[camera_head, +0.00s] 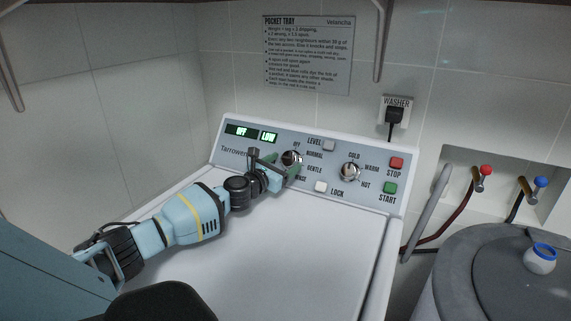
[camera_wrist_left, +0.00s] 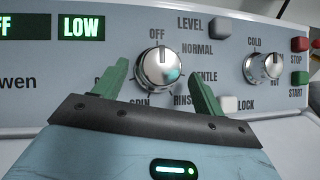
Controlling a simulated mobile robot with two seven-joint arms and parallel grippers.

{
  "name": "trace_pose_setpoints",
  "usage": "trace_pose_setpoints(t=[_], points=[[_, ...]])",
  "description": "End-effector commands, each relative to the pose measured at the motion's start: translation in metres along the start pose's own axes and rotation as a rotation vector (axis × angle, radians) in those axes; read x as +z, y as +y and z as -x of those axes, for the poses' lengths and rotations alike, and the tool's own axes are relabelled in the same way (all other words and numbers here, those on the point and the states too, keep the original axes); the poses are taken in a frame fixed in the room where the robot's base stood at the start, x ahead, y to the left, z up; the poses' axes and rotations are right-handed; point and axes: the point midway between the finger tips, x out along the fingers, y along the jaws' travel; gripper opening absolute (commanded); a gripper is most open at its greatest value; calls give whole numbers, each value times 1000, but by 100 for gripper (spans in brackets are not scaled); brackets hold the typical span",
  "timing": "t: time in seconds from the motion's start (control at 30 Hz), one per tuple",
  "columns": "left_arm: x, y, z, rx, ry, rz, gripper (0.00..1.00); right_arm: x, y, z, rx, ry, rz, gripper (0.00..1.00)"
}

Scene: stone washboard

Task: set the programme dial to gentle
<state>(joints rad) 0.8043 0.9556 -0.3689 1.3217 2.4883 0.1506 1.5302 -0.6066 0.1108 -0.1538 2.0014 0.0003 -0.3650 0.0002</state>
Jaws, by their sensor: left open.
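The programme dial (camera_head: 291,158) is a round silver knob on the washer's grey control panel. My left gripper (camera_head: 280,165) is open at the dial. In the left wrist view its green fingers (camera_wrist_left: 161,84) stand apart, one at the lower left and one at the lower right of the knob, with no clear contact. My right gripper is not in view.
A temperature dial (camera_head: 350,172) sits to the right. The level button (camera_head: 329,145), lock button (camera_head: 321,187), red stop button (camera_head: 396,163) and green start button (camera_head: 389,188) are nearby. The displays (camera_head: 241,131) read OFF and LOW. The white washer lid (camera_head: 290,255) is clear.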

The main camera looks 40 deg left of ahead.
Motion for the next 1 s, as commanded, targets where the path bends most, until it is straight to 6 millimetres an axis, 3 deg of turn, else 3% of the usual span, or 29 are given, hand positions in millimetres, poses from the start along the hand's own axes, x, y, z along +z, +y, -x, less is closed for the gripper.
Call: trace_pose_setpoints(t=[0.2, 0.53, 0.87, 1.0], points=[[1, 0, -10, 0, -1, 1, 71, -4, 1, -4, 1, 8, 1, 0], [1, 0, -12, 0, 0, 0, 71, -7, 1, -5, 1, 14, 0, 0], [1, 0, -12, 0, -1, 0, 27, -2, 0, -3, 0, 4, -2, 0], [1, 0, -12, -3, 0, -4, 26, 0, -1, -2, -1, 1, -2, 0]])
